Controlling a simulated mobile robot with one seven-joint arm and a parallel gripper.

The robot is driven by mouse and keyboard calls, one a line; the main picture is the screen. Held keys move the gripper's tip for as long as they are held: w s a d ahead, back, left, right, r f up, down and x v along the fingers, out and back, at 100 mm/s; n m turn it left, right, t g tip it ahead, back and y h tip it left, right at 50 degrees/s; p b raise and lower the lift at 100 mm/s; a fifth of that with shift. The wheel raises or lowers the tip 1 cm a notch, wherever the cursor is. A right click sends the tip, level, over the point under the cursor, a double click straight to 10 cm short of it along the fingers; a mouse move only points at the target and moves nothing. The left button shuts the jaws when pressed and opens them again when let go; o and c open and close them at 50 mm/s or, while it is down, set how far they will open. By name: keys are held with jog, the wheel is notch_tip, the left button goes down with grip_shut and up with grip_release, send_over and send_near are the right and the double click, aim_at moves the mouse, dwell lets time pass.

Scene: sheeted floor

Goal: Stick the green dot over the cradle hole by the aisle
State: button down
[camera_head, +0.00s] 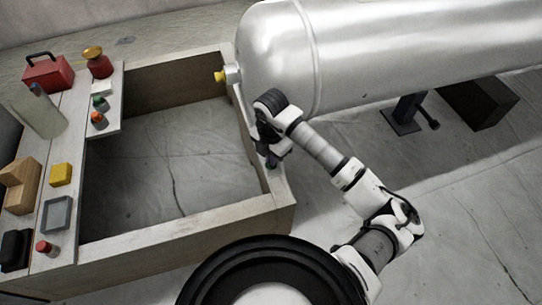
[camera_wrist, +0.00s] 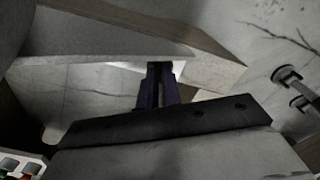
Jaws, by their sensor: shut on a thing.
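My gripper (camera_head: 271,164) is low over the right beam of the wooden cradle (camera_head: 190,235), beside the rounded end of the big silver tank. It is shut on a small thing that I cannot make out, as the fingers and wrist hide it. In the wrist view the dark fingers (camera_wrist: 158,86) point up the picture and end close to the edge of a pale board (camera_wrist: 110,42). I cannot tell whether they touch it. I cannot clearly see the green dot or a hole in the cradle. A small green-topped item (camera_head: 100,103) stands on the plank at the left.
The silver tank (camera_head: 400,45) fills the upper right. The left planks hold a red toolbox (camera_head: 48,72), a red bottle (camera_head: 98,63), a yellow block (camera_head: 61,174), a grey tray (camera_head: 57,214) and several others. A dark box (camera_head: 478,103) is at the right. The sheeted floor inside the cradle is clear.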

jog(key=shift+f+b, duration=0.35)
jog(key=shift+f, duration=0.1)
jog(key=c, duration=1.5)
grip_release()
jog(key=shift+r, duration=0.15)
notch_tip(320, 180, up, 14)
jog(key=p, duration=0.4)
jog(key=shift+a, duration=0.1)
